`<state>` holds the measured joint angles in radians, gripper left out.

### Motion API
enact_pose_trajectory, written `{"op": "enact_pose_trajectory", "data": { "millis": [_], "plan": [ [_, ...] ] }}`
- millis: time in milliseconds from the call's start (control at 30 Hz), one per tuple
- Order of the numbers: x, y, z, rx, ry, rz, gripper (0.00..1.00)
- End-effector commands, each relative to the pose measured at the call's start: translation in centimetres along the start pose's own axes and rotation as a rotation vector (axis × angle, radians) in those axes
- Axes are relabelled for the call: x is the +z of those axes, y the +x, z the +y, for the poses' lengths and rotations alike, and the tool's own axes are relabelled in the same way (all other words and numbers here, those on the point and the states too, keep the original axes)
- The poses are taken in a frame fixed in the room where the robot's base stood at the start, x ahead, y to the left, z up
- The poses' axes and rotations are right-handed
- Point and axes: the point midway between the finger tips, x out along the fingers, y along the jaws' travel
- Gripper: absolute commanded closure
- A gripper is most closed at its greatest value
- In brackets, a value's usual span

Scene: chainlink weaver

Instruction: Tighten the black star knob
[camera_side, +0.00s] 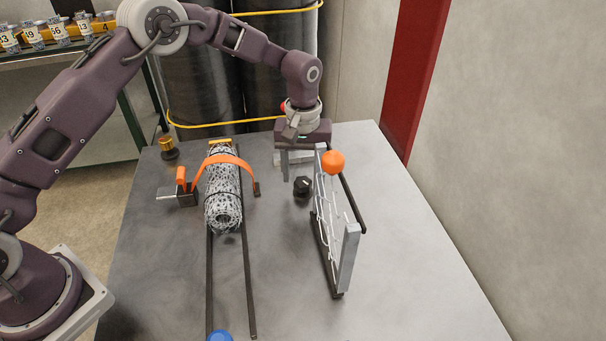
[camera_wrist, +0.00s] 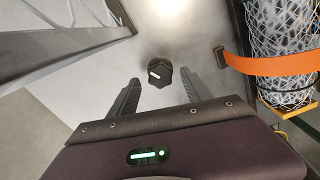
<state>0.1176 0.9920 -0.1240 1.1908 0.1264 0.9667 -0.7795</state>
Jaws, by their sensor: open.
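The black star knob (camera_side: 303,187) sits on the metal table beside the upright frame, to its left in the side view. In the wrist view the black star knob (camera_wrist: 159,73) has a white mark on its face and lies a little beyond the fingertips, roughly centred between them. My gripper (camera_wrist: 157,88) is open and empty, its two fingers spread to either side of the knob. In the side view my gripper (camera_side: 296,172) points down behind the knob, apart from it. One finger is partly hidden by the frame there.
The upright frame (camera_side: 348,262) with wire mesh and an orange ball-shaped knob (camera_side: 333,161) stands close on the right. A mesh roll (camera_side: 224,205) under an orange strap (camera_side: 243,164) lies on rails to the left. A blue round thing (camera_side: 219,336) is at the front. The table's right front is clear.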

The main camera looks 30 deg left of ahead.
Motion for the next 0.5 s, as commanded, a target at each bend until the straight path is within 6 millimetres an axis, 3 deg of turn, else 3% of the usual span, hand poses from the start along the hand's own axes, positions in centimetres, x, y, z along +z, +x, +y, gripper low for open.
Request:
{"op": "enact_pose_trajectory", "data": {
  "millis": [100, 333, 500],
  "plan": [
    [0.01, 1.02, -0.04, -0.001, 0.0, 0.0, 0.43],
    [-0.01, 1.14, -0.01, 0.001, 0.0, 0.001, 0.43],
    [0.0, 1.12, -0.01, 0.001, 0.0, 0.001, 0.74]
  ]
}}
